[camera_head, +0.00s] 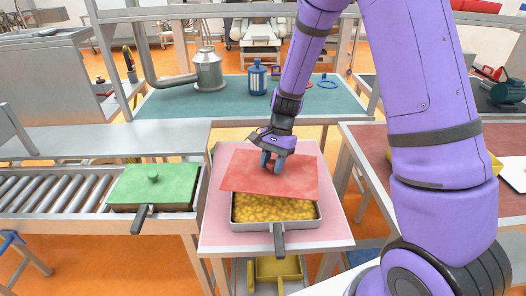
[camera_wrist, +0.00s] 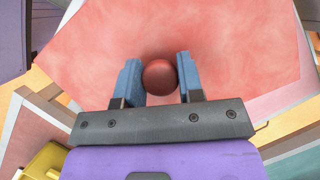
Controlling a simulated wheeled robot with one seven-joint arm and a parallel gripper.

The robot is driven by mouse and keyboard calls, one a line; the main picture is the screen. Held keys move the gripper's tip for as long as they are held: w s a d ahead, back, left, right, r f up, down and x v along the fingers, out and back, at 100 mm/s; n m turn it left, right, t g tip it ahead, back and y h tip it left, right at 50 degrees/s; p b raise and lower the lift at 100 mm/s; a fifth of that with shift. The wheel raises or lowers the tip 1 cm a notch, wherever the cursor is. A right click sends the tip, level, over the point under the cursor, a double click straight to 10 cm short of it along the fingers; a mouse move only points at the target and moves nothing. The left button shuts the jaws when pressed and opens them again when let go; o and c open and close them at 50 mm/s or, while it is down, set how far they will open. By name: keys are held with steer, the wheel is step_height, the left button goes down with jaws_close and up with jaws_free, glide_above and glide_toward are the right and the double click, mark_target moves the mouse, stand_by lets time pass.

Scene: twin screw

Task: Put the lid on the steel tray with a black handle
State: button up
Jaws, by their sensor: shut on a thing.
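The red lid (camera_head: 244,176) sits over the back part of the steel tray (camera_head: 316,219), turned a little and tilted. Yellow contents (camera_head: 270,209) show in the uncovered front of the tray. The tray's black handle (camera_head: 279,240) points toward me. My gripper (camera_head: 271,162) is at the middle of the lid and shut on its knob. In the wrist view, the round red knob (camera_wrist: 160,75) is between the two blue fingers of my gripper (camera_wrist: 160,82). Whether the lid touches the tray's rim at the back is hidden.
The tray stands on a pink-topped table (camera_head: 220,234). A second tray with a green lid (camera_head: 155,183) stands at the left by a roller conveyor (camera_head: 50,189). A back table (camera_head: 222,103) holds a steel can (camera_head: 208,70) and a blue container (camera_head: 257,77).

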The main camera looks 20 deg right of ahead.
mark_target(273, 181)
steer(key=s+n, duration=0.2)
steer(key=s, duration=0.1)
steer(key=shift+a+r+g+h, duration=0.1)
steer(key=shift+a+g+h, duration=0.05)
steer(key=shift+g+h, duration=0.2)
steer(key=shift+f, duration=3.25)
steer(key=shift+f, duration=0.45)
steer(key=o, duration=1.5)
steer(key=shift+r, duration=3.5)
